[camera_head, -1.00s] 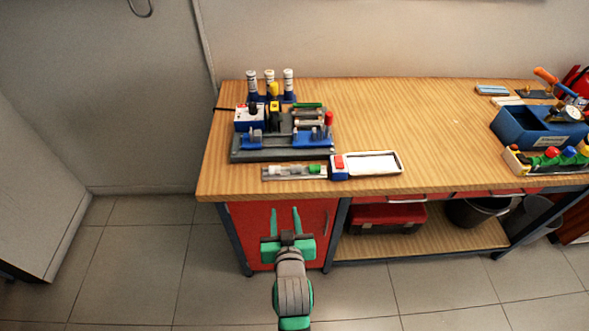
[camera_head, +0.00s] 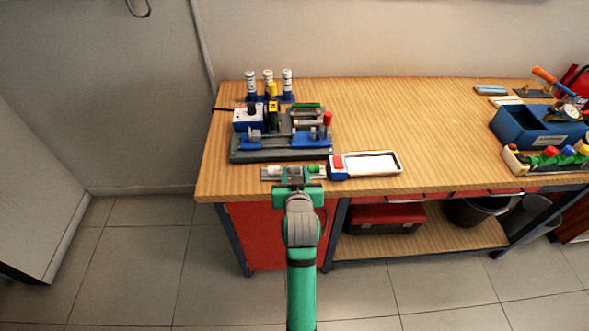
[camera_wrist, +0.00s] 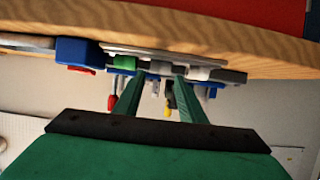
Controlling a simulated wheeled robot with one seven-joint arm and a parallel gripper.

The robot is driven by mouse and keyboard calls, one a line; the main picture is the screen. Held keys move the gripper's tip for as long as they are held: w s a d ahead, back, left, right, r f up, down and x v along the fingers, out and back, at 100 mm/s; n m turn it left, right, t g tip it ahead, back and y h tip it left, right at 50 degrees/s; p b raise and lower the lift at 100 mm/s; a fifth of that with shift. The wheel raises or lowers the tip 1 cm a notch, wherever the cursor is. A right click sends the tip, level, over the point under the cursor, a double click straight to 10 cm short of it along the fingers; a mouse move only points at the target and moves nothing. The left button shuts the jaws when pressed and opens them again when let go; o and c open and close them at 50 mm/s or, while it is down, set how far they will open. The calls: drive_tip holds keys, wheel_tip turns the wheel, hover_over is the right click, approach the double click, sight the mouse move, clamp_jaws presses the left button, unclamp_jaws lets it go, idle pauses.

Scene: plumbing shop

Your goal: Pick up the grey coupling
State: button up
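A small grey piece, which looks like the grey coupling (camera_wrist: 160,67), lies in a shallow grey tray (camera_head: 265,178) at the table's front edge. A green piece (camera_head: 313,169) and a whitish piece (camera_head: 275,171) lie on either side of it. My gripper (camera_head: 293,177) is open and empty at the tray's front. In the wrist view, its two green fingers (camera_wrist: 159,88) point toward the tray, with the grey piece showing between their tips. The grey piece is partly hidden by my gripper in the head view. I cannot tell whether the fingers touch it.
A grey fixture base (camera_head: 240,157) with blue clamps stands behind the tray. A white framed device (camera_head: 398,171) with a red and blue end lies close on the right. A blue bin (camera_head: 510,128) stands far right. The table's middle is clear.

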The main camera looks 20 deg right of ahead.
sight(294, 167)
drive_tip(key=shift+w+f, duration=0.2)
drive_tip(key=shift+w, duration=0.2)
drive_tip(key=x, duration=0.3)
drive_tip(key=shift+w+d+f, duration=0.1)
drive_tip(key=shift+d+f, duration=0.05)
drive_tip(key=shift+w+d+f, duration=0.2)
drive_tip(key=shift+w, duration=0.05)
drive_tip(key=shift+s, duration=0.1)
drive_tip(key=shift+a, duration=0.1)
clamp_jaws()
drive_tip(key=shift+r, duration=0.1)
